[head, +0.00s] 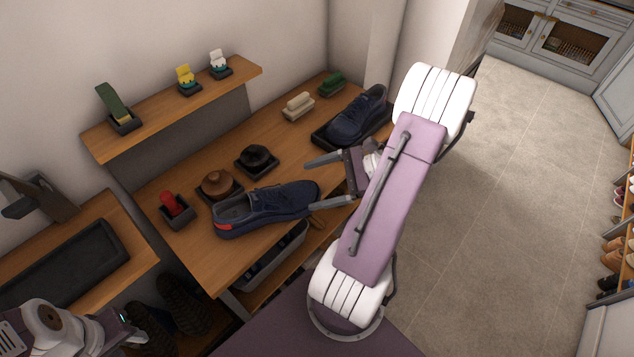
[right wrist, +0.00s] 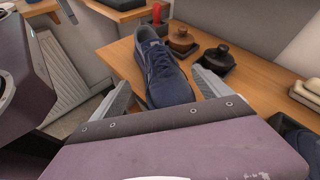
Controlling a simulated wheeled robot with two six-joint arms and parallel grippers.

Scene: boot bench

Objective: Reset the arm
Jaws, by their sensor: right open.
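My right gripper (head: 328,181) is open, with its fingers spread around the toe end of a dark blue shoe (head: 262,208) on the wooden bench. In the right wrist view the shoe (right wrist: 164,72) lies between the two open fingers (right wrist: 162,92), with its toe toward the palm. I cannot tell whether a finger touches it. My right arm (head: 392,190) reaches across the right side of the bench.
A second blue shoe (head: 357,116) sits on a black tray at the bench's far end. A red item (head: 172,203), a brown pot (head: 216,184), a black pot (head: 257,158) and brushes (head: 298,106) line the back. A shelf (head: 180,105) hangs above. Open floor (head: 530,180) lies right.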

